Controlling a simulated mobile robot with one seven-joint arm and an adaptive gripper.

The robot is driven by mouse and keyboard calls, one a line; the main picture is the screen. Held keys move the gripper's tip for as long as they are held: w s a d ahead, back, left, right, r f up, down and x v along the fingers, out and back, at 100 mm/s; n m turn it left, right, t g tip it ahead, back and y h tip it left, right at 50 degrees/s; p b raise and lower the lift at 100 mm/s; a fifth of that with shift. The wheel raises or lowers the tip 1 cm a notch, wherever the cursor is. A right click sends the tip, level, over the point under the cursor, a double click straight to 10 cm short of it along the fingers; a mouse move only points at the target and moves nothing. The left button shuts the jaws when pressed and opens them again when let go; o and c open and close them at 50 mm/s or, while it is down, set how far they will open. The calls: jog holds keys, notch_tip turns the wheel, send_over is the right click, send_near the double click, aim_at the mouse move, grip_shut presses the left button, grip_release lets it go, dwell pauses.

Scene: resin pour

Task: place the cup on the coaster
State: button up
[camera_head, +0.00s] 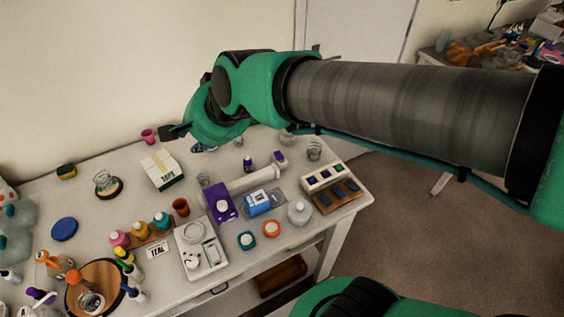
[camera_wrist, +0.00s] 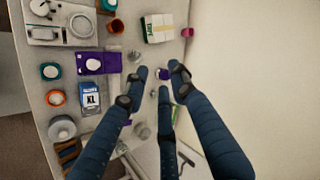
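Several things could be the cup: a pink cup (camera_head: 148,135) at the table's back edge, a terracotta cup (camera_head: 180,207) near the middle, and small clear cups such as one by the white box (camera_head: 204,180). The pink cup (camera_wrist: 187,32) and terracotta cup (camera_wrist: 115,25) also show in the wrist view. A flat blue disc (camera_head: 64,229) on the table's left side looks like a coaster; I cannot be sure. My gripper (camera_head: 174,131) is over the back of the table. In the wrist view its dark fingers (camera_wrist: 161,78) are spread, with nothing held between them.
A white tape box (camera_head: 162,170), purple box (camera_head: 221,203), grey scale (camera_head: 201,248) and several bottles crowd the table. A glass item stands on a dark round base (camera_head: 108,187). The wall rises close behind. There is free room around the blue disc.

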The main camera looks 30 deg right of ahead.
jog(key=s+d+f+n+g+h, duration=0.1)
jog(key=s+d+n, duration=0.6)
jog(key=s+d, duration=0.7)
jog(key=shift+s+f+n+g+h, duration=0.3)
jog(key=shift+s+g+h, duration=0.3)
jog(key=shift+s+h, duration=0.55)
